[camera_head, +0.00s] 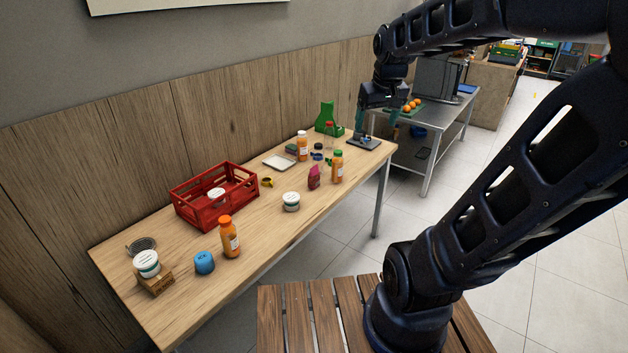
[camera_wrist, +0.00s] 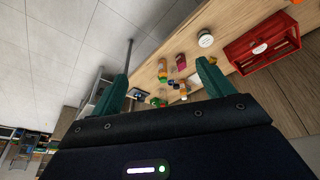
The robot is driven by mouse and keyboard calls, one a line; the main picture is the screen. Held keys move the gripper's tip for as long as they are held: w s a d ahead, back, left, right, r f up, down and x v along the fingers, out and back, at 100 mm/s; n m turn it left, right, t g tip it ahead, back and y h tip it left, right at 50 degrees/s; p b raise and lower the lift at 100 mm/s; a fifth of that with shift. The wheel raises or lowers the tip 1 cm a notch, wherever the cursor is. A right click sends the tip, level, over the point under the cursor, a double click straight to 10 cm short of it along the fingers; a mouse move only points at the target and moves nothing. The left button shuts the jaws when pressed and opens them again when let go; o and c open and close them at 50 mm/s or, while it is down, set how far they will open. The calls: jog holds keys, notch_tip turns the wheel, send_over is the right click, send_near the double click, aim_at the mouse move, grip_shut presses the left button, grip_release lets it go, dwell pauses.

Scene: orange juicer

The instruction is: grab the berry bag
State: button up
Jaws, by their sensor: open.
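The berry bag (camera_head: 314,177) is a small dark pink pouch standing upright on the wooden table (camera_head: 180,310), between an orange bottle with a green cap and a white round tub. In the wrist view the berry bag (camera_wrist: 182,62) shows beyond my fingertips, between them and nearer the right one. My gripper (camera_head: 377,128) is open and empty, raised over the far right end of the table, beyond the bag and apart from it. Its two teal fingers are spread wide in the wrist view (camera_wrist: 164,68).
An orange bottle with a green cap (camera_head: 337,167) stands close right of the bag. A white tub (camera_head: 291,202) stands in front-left. A red crate (camera_head: 215,195), a green stand (camera_head: 328,118) and a dark scale-like plate (camera_head: 365,143) are also on the table. A metal table (camera_head: 435,118) holds oranges.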

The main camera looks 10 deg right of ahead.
jog(key=w+a+f+n+g, duration=0.1)
jog(key=w+a+f+n, duration=0.1)
jog(key=w, duration=1.2)
jog(key=n+g, duration=0.3)
jog(key=n, duration=0.2)
send_over(314, 171)
jog(key=w, duration=0.2)
jog(key=f, duration=2.7)
jog(key=shift+s+f, duration=0.2)
jog(key=shift+w+f, duration=0.2)
jog(key=shift+f, duration=0.35)
notch_tip(314, 171, down, 5)
jog(key=shift+f, duration=0.15)
jog(key=shift+s+f, duration=0.2)
jog(key=shift+f, duration=1.1)
jog(key=shift+s+f, duration=0.15)
jog(key=shift+f, duration=1.15)
jog(key=shift+d, duration=0.1)
jog(key=c, duration=1.1)
